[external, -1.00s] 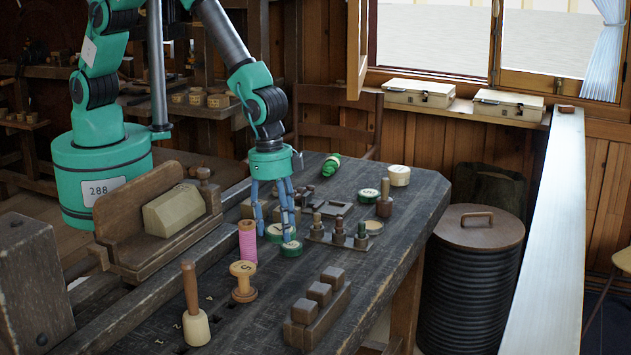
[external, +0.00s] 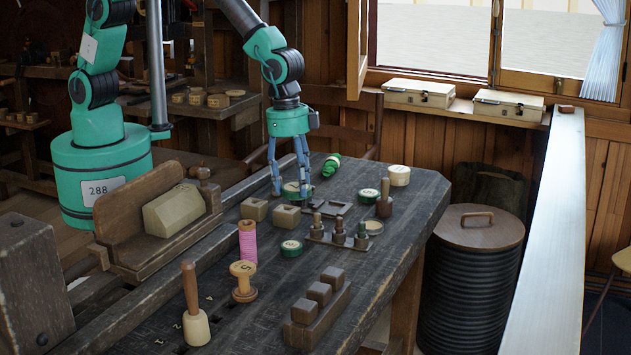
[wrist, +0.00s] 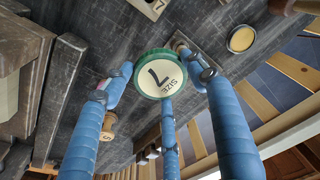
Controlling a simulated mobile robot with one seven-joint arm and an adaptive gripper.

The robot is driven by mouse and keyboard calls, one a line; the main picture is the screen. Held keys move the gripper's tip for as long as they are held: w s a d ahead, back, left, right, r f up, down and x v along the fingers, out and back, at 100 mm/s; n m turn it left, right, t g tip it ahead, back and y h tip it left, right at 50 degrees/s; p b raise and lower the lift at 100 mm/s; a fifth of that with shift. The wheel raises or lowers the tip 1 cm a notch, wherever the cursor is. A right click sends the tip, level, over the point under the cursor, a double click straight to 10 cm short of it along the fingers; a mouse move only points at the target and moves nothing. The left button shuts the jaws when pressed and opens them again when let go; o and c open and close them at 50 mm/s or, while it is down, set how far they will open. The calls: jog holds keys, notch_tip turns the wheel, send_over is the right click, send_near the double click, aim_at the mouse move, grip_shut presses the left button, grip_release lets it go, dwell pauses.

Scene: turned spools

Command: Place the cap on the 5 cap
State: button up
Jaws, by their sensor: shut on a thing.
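My gripper (external: 291,193) has three blue fingers closed around a cap (external: 292,188) with a green rim and a cream top. In the wrist view the cap (wrist: 160,73) reads "SIZE 7", with the fingers around its rim. A wooden spool (external: 243,280) marked 5 stands upright at the front of the bench and also shows in the wrist view (wrist: 108,126). A smaller green-rimmed cap (external: 291,248) lies on the bench; its number is hard to read. Another green-rimmed cap (external: 370,195) and a pale round cap (external: 399,175) lie farther right.
A wooden mallet (external: 194,310) stands at the front left. A green bottle-like object (external: 331,165) lies at the back.

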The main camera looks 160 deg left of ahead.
jog(key=s+a, duration=0.7)
jog(key=s, duration=0.5)
jog(key=s+a, duration=0.7)
jog(key=s, duration=0.5)
jog(key=shift+n, duration=0.3)
jog(key=shift+s+f, duration=0.2)
jog(key=shift+f, duration=1.1)
jog(key=shift+s+f, duration=0.2)
jog(key=shift+f, duration=1.1)
jog(key=shift+w+a, duration=0.1)
jog(key=b, duration=0.1)
send_over(370, 193)
jog(key=s, duration=0.1)
jog(key=shift+d+f, duration=0.45)
jog(key=shift+f, duration=0.35)
jog(key=shift+w+a, duration=0.2)
jog(key=shift+a, duration=0.2)
jog(key=shift+f+b, duration=0.65)
jog(key=shift+f, duration=1.05)
